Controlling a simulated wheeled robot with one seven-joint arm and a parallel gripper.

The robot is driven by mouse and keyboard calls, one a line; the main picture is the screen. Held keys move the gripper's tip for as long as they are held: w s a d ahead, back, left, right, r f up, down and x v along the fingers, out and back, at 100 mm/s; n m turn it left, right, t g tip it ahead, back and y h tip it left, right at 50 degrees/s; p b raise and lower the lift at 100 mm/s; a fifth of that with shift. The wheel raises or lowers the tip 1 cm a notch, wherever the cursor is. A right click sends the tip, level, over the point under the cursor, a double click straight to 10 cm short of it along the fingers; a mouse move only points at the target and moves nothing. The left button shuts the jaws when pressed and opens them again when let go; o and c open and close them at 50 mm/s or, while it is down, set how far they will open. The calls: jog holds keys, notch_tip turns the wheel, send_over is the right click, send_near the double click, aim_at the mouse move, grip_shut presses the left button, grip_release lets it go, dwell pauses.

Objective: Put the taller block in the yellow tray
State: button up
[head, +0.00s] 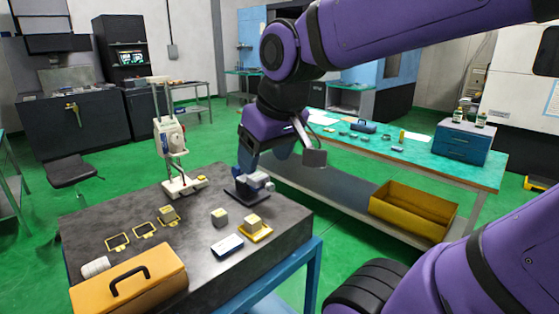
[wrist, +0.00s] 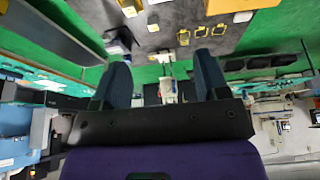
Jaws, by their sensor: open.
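A small grey block with a yellowish top (head: 219,217) stands on the dark table. To its right another such block (head: 253,220) sits on a flat yellow tray (head: 264,234). A third block (head: 168,213) sits on a small yellow holder to the left. I cannot tell surely which block is tallest. My gripper (head: 266,158) is open and empty, high above the far right part of the table, apart from the blocks. Its two fingers (wrist: 162,80) are spread in the wrist view, where the lone block (wrist: 152,28) also shows.
An orange toolbox (head: 130,282), a white roll (head: 95,266), a white-and-blue box (head: 227,245) and two yellow frames (head: 117,242) share the table (head: 195,262). A white upright stand (head: 172,145) and a dark fixture (head: 245,192) stand at the back.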

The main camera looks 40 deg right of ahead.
jog(key=shift+t, duration=0.4)
jog(key=s, duration=0.3)
jog(key=s+a, duration=0.1)
jog(key=shift+s+r, duration=0.25)
jog(key=shift+s, duration=0.1)
dwell(0.5)
